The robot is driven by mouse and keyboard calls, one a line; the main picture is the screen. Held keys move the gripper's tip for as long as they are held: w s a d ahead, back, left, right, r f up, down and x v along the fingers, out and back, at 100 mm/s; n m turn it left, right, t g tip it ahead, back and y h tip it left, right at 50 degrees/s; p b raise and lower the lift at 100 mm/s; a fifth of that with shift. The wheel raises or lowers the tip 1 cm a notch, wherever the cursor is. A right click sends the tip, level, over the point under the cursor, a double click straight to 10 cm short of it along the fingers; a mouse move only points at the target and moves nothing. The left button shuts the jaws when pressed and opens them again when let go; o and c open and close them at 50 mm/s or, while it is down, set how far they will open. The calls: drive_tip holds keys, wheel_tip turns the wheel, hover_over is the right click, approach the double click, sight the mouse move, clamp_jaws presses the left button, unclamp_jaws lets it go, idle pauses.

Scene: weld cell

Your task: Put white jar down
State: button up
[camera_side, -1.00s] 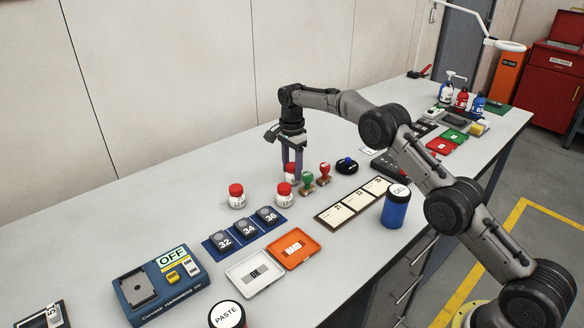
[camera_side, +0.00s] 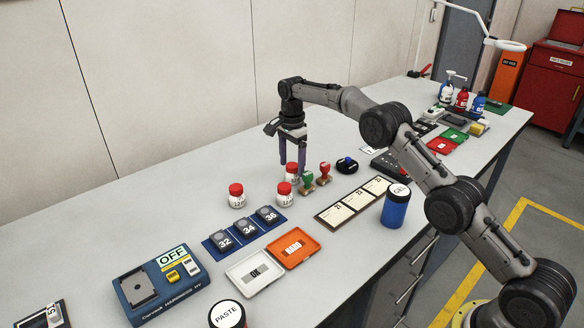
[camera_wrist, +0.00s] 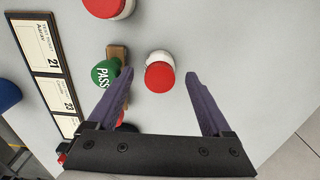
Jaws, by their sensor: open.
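In the wrist view this jar (camera_wrist: 158,72) shows between my two fingertips, with space on both sides. My gripper (camera_side: 292,166) is open and empty, pointing down just above and around the jar's top. Its purple fingers (camera_wrist: 159,75) are spread wide in the wrist view. Two similar red-lidded white jars stand nearer: one in front (camera_side: 285,196) and one to the left (camera_side: 237,197).
A green-handled stamp (camera_side: 307,183) stands close beside the jar, and its PASS top (camera_wrist: 104,73) is near one finger. A red stamp (camera_side: 324,174) and a dark blue round item (camera_side: 347,166) sit to the right. The bench behind and left of the jars is clear.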

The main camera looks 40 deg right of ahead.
sight(292, 166)
drive_tip(key=shift+r, duration=3)
drive_tip(key=shift+r, duration=0.1)
drive_tip(key=s+a+r+n+t, duration=0.2)
drive_tip(key=s+r+n, duration=0.45)
drive_tip(key=r, duration=0.75)
drive_tip(key=s+a+r+n+t, duration=0.1)
drive_tip(key=s+r+n, duration=0.3)
drive_tip(key=s, duration=1)
drive_tip(key=s+a+f+n+t, duration=0.1)
drive_tip(key=s+f+n, duration=0.2)
drive_tip(key=s, duration=1)
drive_tip(key=s+a+f+n+t, duration=0.1)
drive_tip(key=s+f+n, duration=0.3)
drive_tip(key=s, duration=0.9)
drive_tip(key=shift+f+t, duration=0.3)
drive_tip(key=shift+f, duration=0.25)
drive_tip(key=shift+o, duration=0.4)
drive_tip(key=shift+n, duration=0.25)
